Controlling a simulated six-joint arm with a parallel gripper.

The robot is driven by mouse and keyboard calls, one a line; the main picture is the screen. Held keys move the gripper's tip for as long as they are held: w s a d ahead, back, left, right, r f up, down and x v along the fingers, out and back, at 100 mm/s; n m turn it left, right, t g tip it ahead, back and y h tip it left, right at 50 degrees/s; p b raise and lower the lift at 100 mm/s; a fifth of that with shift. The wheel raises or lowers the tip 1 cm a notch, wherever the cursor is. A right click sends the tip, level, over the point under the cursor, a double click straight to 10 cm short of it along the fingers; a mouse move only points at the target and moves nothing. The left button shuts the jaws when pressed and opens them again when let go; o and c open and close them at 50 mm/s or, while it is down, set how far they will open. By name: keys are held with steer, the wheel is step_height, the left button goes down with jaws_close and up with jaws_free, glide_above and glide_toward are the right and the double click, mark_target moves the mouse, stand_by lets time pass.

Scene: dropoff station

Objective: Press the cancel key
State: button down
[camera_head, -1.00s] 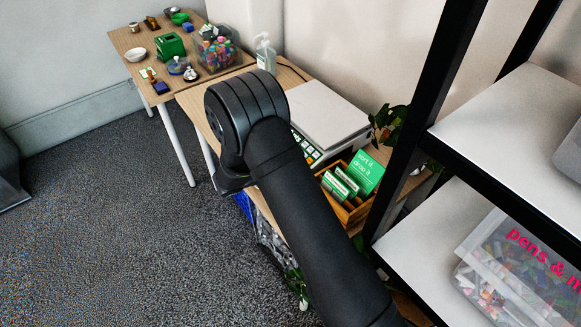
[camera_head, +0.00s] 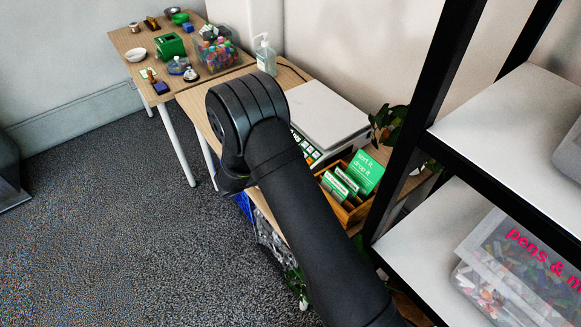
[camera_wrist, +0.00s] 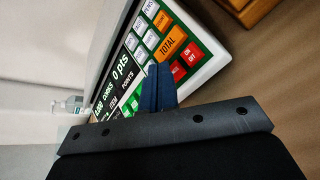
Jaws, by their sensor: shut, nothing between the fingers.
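The weighing station, a white plate with a keyed front panel (camera_head: 311,153), stands on the desk behind my arm in the head view. In the wrist view its green panel (camera_wrist: 203,47) shows white keys, an orange TOTAL key (camera_wrist: 171,42) and a red ON/OFF key (camera_wrist: 191,55). A second red key (camera_wrist: 178,70) lies beside the ON/OFF key, close to the fingertips; its lettering is too small to read, so I cannot tell whether it is the cancel key. My gripper (camera_wrist: 158,72) is shut and empty, its dark blue fingers overlapping the panel edge. Contact cannot be told.
A wooden box (camera_head: 345,200) with green packs and a card sits right of the station. A sanitizer bottle (camera_head: 265,55) and a plant (camera_head: 392,122) stand behind. A black-framed shelf (camera_head: 425,130) is at right. Another table (camera_head: 125,40) holds small items.

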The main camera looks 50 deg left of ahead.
steer(key=shift+w+d+f, duration=0.15)
steer(key=shift+d+f, duration=0.05)
steer(key=shift+f, duration=0.25)
steer(key=shift+w+d+f, duration=0.15)
steer(key=shift+d+f, duration=0.05)
steer(key=shift+f, duration=0.25)
stand_by(0.4)
steer(key=shift+s+r, duration=0.1)
steer(key=shift+s, duration=0.05)
steer(key=shift+s+r, duration=0.25)
steer(key=shift+s, duration=0.15)
stand_by(0.3)
steer(key=shift+s+r, duration=0.1)
steer(key=r, duration=0.1)
steer(key=s+r, duration=0.1)
steer(key=r, duration=0.3)
steer(key=shift+s+a, duration=0.2)
steer(key=shift+s, duration=0.15)
steer(key=shift+f, duration=0.15)
